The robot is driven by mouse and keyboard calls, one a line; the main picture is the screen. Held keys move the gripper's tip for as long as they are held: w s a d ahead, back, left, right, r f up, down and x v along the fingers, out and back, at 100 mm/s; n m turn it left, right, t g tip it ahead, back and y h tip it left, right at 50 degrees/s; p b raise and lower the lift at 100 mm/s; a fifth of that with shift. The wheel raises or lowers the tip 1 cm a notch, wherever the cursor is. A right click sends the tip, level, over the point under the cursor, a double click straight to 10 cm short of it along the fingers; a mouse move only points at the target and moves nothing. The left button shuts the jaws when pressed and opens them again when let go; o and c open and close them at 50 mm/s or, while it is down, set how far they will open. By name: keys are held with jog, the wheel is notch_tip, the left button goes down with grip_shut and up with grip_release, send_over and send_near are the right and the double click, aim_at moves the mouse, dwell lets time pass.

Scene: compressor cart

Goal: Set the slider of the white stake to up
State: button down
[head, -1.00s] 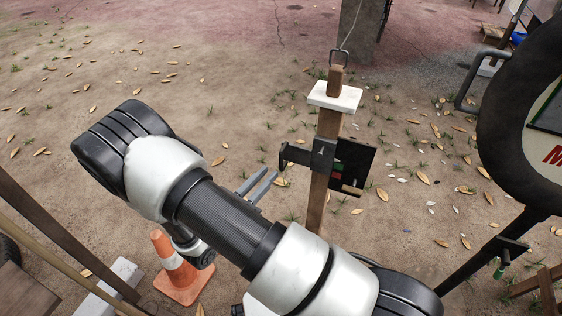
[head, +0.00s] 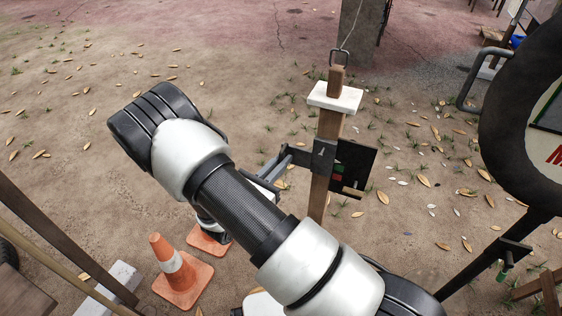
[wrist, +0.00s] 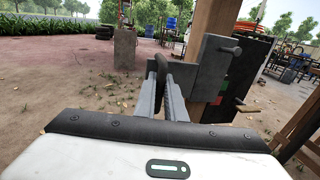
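The white stake is a wooden post (head: 320,198) with a white cap (head: 335,97), upright right of centre in the head view. Its slider is a dark metal bracket (head: 323,156) around the post below the cap, with an arm to the left. It also shows as a grey plate with a bolt in the wrist view (wrist: 213,65). My gripper (head: 275,167) is at the left end of this arm. In the wrist view its two fingers (wrist: 164,78) lie either side of a dark upright handle. Whether they press on it, I cannot tell.
A dark panel (head: 357,165) is fixed at the post's right side. Two orange cones (head: 184,279) stand below my arm. A dark framed sign (head: 505,110) is at the right. Wooden bars (head: 62,225) stand at the left. Leaf-strewn ground behind is open.

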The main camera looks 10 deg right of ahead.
aim_at(281, 153)
notch_tip(281, 153, up, 6)
jog(key=p, duration=0.4)
jog(key=shift+f, duration=0.2)
jog(key=c, duration=2.1)
grip_release()
